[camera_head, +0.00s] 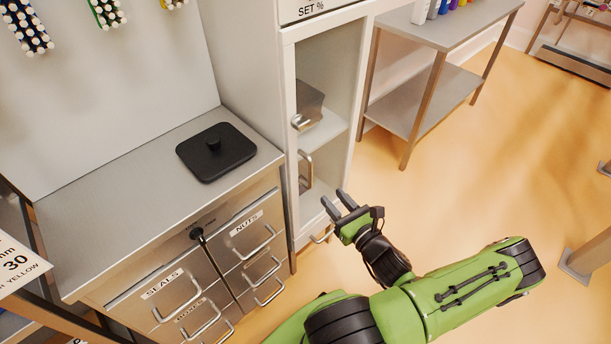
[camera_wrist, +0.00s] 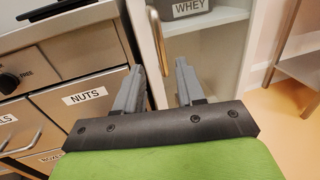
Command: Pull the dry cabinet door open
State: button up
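The dry cabinet (camera_head: 284,80) is the tall pale unit at the centre of the head view, with a clear-fronted door (camera_head: 347,90). The door looks shut. Its upright metal handle (camera_head: 305,172) is on the door's left side; it also shows in the wrist view (camera_wrist: 157,40). My gripper (camera_head: 335,202) is in front of the cabinet, right of and lower than the handle in the head view. Its two grey fingers are apart and empty. In the wrist view the handle appears beyond the gap between the fingertips (camera_wrist: 159,66), nearer the left finger, not gripped.
A steel drawer counter (camera_head: 110,165) with several handles stands left of the cabinet, with a black lidded item (camera_head: 215,152) on top. A grey bin labelled WHEY (camera_wrist: 190,8) is inside the cabinet. A shelved table (camera_head: 440,30) stands at right. Open floor (camera_head: 480,170) lies right.

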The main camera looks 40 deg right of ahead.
aim_at(312, 174)
jog(key=w, duration=0.4)
jog(key=w+d+b, duration=0.1)
jog(key=w, duration=0.3)
jog(key=w+d, duration=0.1)
jog(key=w, duration=0.2)
jog(key=shift+w+f, duration=0.1)
jog(key=shift+w, duration=0.3)
jog(key=shift+c, duration=0.2)
grip_shut()
